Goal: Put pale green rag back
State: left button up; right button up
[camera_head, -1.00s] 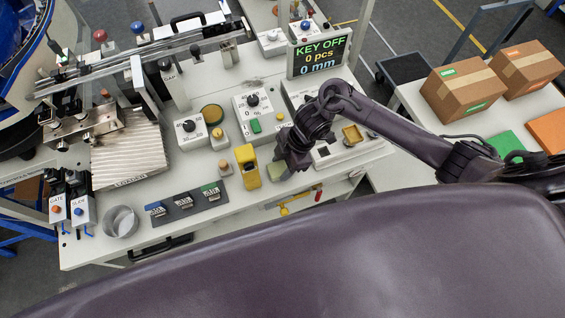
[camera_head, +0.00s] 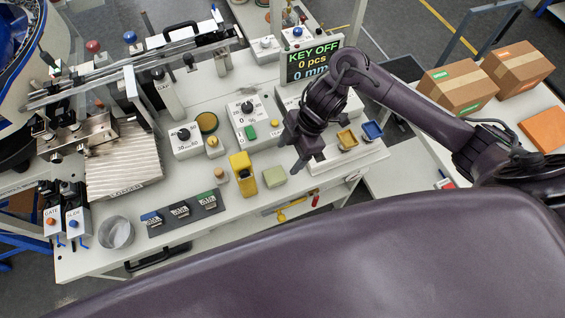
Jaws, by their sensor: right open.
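The pale green rag (camera_head: 275,178) lies as a small folded square on the white bench top (camera_head: 222,226), near its front edge. It is just right of a yellow holder (camera_head: 243,175). My right gripper (camera_head: 308,163) is to the right of the rag and apart from it, with its fingers pointing down. It is open and nothing shows between its fingers. My left gripper is not in view.
Dial boxes (camera_head: 247,120) stand behind the rag. A panel with yellow and blue trays (camera_head: 371,131) is to the right. Labelled switches (camera_head: 180,211) and a round metal cup (camera_head: 116,233) are to the left. The display (camera_head: 313,64) stands at the back.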

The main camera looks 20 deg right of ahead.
jog(key=shift+v, duration=1.7)
jog(key=shift+s, duration=0.1)
